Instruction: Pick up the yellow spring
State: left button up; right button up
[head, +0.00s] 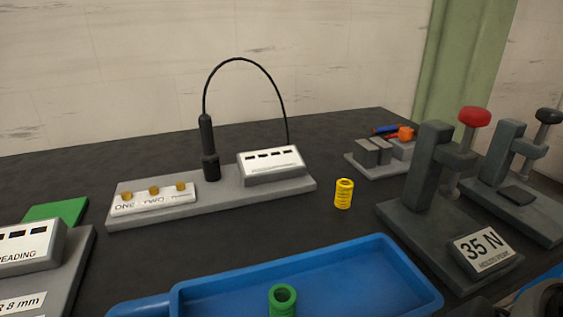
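The yellow spring (344,194) stands upright on the dark bench top, right of the grey probe station and behind the blue tray. It looks like a short coil cylinder with an open top, and nothing touches it. No gripper fingers show in the head view. Dark and blue parts, perhaps of my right arm, cut into the bottom right corner. My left arm does not show.
A blue tray (210,292) with a green spring (283,300) lies in front. A press (432,185) labelled 35 N with a red knob stands right of the yellow spring. A grey probe station (215,202) is to the left. A grey block holder (372,168) stands behind.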

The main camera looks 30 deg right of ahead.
aim_at(346, 188)
jog(key=k+l+z, duration=0.15)
jog(key=z, duration=0.3)
jog(key=l+z, duration=0.4)
jog(key=k+j, duration=0.05)
